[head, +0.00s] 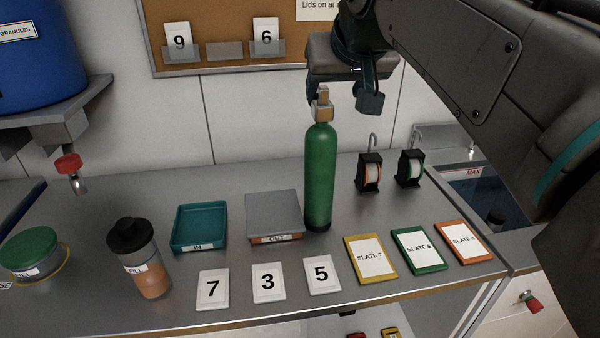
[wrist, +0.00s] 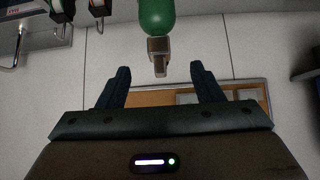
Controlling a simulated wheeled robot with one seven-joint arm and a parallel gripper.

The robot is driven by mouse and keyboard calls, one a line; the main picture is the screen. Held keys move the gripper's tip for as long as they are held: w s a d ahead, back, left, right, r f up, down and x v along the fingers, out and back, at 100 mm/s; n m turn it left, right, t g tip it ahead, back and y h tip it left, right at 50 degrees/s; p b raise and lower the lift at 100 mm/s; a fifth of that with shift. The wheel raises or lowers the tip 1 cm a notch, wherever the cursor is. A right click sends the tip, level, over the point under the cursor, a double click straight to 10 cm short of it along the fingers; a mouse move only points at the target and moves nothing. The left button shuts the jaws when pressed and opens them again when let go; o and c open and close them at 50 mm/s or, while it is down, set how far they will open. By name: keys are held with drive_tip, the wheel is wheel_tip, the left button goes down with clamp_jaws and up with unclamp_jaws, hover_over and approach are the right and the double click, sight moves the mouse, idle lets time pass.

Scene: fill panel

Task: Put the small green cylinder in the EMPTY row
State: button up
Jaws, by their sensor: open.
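The green cylinder (head: 319,175) stands upright on the grey bench, with a brass-coloured valve on top. My gripper (head: 342,98) is open above and beside this valve, near the wall. In the wrist view the valve and the green shoulder of the cylinder (wrist: 156,15) show upside down. The valve end lies in line with the gap between the open fingers (wrist: 160,72). I cannot tell whether a finger touches it; the fingers are not closed on it. No row marked EMPTY shows in either view.
Number cards and coloured slates (head: 371,258) line the front edge. A black-lidded jar (head: 140,258) stands left. A pinboard (head: 225,62) hangs behind.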

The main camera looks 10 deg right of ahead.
sight(324, 107)
drive_tip(key=x, duration=0.8)
drive_tip(key=shift+w+r+b, duration=0.15)
drive_tip(key=shift+w+b, duration=0.15)
drive_tip(key=shift+w, duration=0.1)
drive_tip(key=shift+w+r+x, duration=0.1)
drive_tip(key=shift+x, duration=0.8)
drive_tip(key=shift+w+r+x, duration=0.1)
drive_tip(key=shift+w+x, duration=0.05)
drive_tip(key=shift+x, duration=0.75)
drive_tip(key=shift+w+r+x, duration=0.1)
drive_tip(key=shift+r+x, duration=0.05)
drive_tip(key=shift+x, duration=0.75)
drive_tip(key=shift+d, duration=0.15)
clamp_jaws()
drive_tip(key=shift+r, duration=0.2)
